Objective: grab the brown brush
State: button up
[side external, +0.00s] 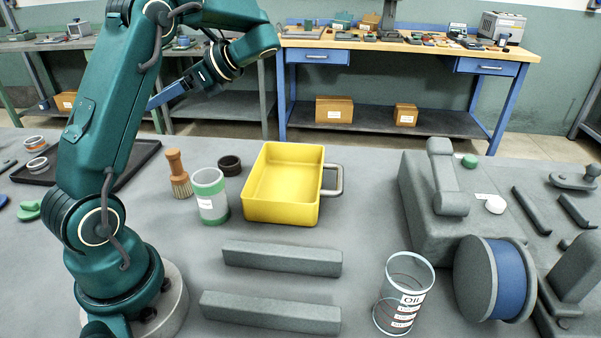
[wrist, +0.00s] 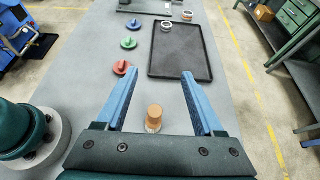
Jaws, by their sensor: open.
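The brown brush (side external: 179,174) stands upright on the grey table in the side view, with a wooden handle on top and pale bristles below. It is just left of a white-and-green container. In the wrist view the brush (wrist: 154,117) shows between the two blue fingers, close to the gripper's palm edge, seen from above. My gripper (wrist: 158,82) is open and empty, its fingers spread wide. In the side view my gripper (side external: 158,116) is raised above and behind the brush, pointing down to the left, apart from it.
A white-and-green container (side external: 210,195), a dark ring (side external: 229,165) and a yellow bin (side external: 283,184) stand right of the brush. A black tray (wrist: 205,54) holds rings. Coloured knobs (wrist: 130,43) lie beside it. Two grey bars (side external: 281,258) and a glass jar (side external: 404,293) are in front.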

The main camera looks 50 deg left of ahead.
aim_at(178, 154)
notch_tip(178, 154, down, 13)
jog(key=shift+r, duration=0.1)
jog(key=shift+s+a+f, duration=0.15)
jog(key=shift+a+f, duration=0.05)
jog(key=shift+x, duration=2.3)
grip_shut()
